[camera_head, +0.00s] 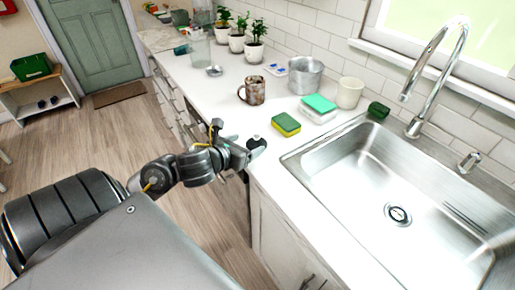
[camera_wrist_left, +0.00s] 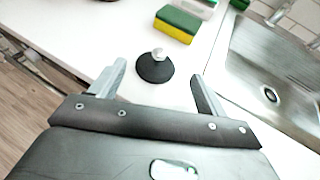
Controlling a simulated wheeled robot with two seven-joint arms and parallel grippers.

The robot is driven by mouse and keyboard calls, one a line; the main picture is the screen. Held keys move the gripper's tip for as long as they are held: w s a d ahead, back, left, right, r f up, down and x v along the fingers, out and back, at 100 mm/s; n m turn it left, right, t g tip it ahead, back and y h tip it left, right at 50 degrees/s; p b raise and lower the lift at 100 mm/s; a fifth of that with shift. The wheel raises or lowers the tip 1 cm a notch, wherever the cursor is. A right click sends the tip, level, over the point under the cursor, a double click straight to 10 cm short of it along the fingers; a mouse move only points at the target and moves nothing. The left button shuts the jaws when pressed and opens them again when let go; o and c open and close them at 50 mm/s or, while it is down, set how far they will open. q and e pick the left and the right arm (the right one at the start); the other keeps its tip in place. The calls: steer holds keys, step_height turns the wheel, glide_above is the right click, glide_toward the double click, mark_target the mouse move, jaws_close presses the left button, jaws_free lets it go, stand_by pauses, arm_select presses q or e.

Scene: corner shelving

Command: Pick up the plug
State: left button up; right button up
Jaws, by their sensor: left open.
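The plug is a black rubber disc with a small pale metallic knob on top. It lies on the white counter, and in the left wrist view the plug (camera_wrist_left: 155,70) sits between and slightly beyond my left gripper's two open fingers. My left gripper (camera_wrist_left: 157,76) is open and empty, with its fingers apart from the plug on either side. In the head view my left gripper (camera_head: 247,147) is at the counter's front edge, and the plug (camera_head: 253,141) shows as a small dark shape beside its fingers, partly hidden. My right gripper is not in view.
A green and yellow sponge (camera_head: 286,124) lies just behind the plug. A brown mug (camera_head: 253,91), a metal pot (camera_head: 306,76) and a white cup (camera_head: 349,93) stand farther back. The steel sink (camera_head: 350,170) is to the right. Bare counter surrounds the plug.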

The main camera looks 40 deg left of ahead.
mark_target(256, 141)
arm_select(q)
steer(key=shift+b+x, duration=0.85)
steer(key=shift+b, duration=0.2)
steer(key=shift+w+a+f, duration=0.1)
steer(key=shift+w, duration=0.1)
steer(key=shift+w+f, duration=0.1)
steer(key=shift+w, duration=0.05)
steer(key=b+x, duration=0.1)
steer(key=x, duration=0.4)
steer(key=shift+f, duration=0.1)
steer(key=shift+c, duration=0.6)
steer(key=c, duration=1)
steer(key=shift+s+f, duration=0.1)
steer(key=shift+s, duration=0.2)
jaws_close()
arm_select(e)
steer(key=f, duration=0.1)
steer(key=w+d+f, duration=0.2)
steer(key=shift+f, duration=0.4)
